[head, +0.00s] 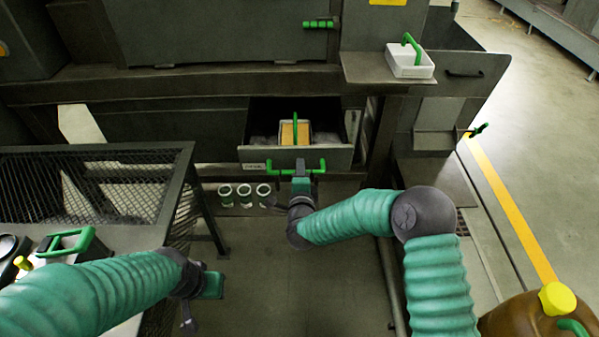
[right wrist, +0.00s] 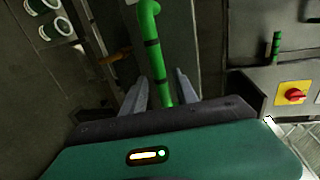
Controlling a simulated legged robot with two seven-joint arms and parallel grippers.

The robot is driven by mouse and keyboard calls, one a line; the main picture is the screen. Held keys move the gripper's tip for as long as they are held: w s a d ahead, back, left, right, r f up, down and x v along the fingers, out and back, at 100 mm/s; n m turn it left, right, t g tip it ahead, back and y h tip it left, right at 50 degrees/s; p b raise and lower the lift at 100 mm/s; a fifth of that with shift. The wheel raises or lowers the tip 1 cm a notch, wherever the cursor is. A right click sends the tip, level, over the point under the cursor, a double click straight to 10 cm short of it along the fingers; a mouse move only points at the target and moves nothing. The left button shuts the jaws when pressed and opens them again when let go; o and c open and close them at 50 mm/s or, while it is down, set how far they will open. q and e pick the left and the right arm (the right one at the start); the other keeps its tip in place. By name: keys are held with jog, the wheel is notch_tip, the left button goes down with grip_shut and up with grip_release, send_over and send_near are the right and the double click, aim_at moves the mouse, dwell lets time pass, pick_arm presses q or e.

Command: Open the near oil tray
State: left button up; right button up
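The near oil tray (head: 338,157) is a grey drawer under the machine in the head view, standing pulled out with its inside showing. A green bar handle (head: 318,171) runs along its front, and it also shows in the right wrist view (right wrist: 154,45). My right gripper (head: 300,165) is at this handle. In the right wrist view its two fingers (right wrist: 162,92) lie close on either side of the green bar and look shut on it. My left gripper (head: 207,286) is low at the left, away from the tray; its fingers are not clear.
Inside the tray is a yellowish block (head: 294,133) with a green handle. Several white-green cans (head: 244,194) stand on the floor below. A mesh table (head: 90,190) is at left, a brown jug (head: 525,318) at lower right. A white box (head: 409,62) sits on a ledge.

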jog(key=shift+s+r, duration=0.1)
jog(key=shift+r, duration=0.05)
jog(key=shift+s+a, duration=0.1)
jog(key=shift+s, duration=0.05)
jog(key=p+v, duration=0.2)
jog(key=v, duration=1.4)
jog(key=shift+s, duration=0.2)
